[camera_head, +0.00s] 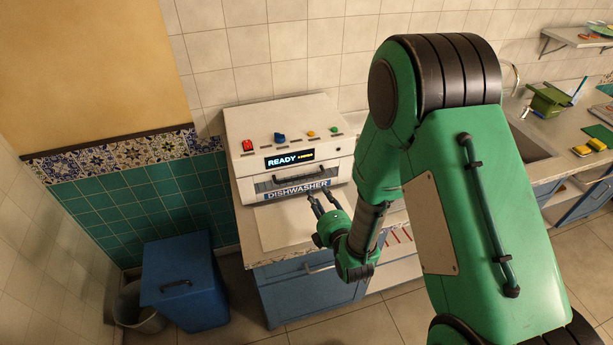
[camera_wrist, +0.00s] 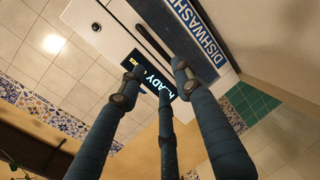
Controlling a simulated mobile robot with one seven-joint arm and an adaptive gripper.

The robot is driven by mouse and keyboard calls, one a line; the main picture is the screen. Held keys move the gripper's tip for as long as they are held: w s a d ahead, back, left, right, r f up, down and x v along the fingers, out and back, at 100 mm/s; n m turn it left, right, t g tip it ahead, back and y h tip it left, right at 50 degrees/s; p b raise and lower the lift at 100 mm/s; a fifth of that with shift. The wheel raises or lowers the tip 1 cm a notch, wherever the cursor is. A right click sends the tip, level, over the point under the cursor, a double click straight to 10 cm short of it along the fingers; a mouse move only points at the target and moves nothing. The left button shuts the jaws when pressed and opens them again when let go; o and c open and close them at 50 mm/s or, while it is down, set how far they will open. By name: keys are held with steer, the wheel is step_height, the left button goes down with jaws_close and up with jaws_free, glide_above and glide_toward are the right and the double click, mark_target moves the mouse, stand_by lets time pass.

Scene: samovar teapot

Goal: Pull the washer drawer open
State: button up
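The washer is a white countertop unit (camera_head: 240,135) labelled DISHWASHER, with a lit READY display. Its drawer front (camera_head: 262,187) looks closed and has a dark bar handle (camera_head: 298,177) above the blue label. In the wrist view the washer appears turned over, with the handle (camera_wrist: 153,42) just beyond the fingertips. My gripper (camera_head: 318,200) is in front of the drawer, slightly to the right and below the handle. In the wrist view my gripper (camera_wrist: 158,78) has its three fingers spread apart with nothing between them. Whether a fingertip touches the drawer front cannot be told.
The washer stands on a counter (camera_head: 280,225) above a blue cabinet (camera_head: 305,292). A blue bin (camera_head: 185,285) stands on the floor at left. A sink (camera_head: 525,145) and sponges (camera_head: 590,146) lie at right. The counter just before the drawer is clear.

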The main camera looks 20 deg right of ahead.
mark_target(307, 177)
steer(key=shift+w, duration=0.15)
stand_by(0.3)
steer(key=shift+b+x, duration=0.5)
steer(key=shift+x, duration=6.25)
jaws_close()
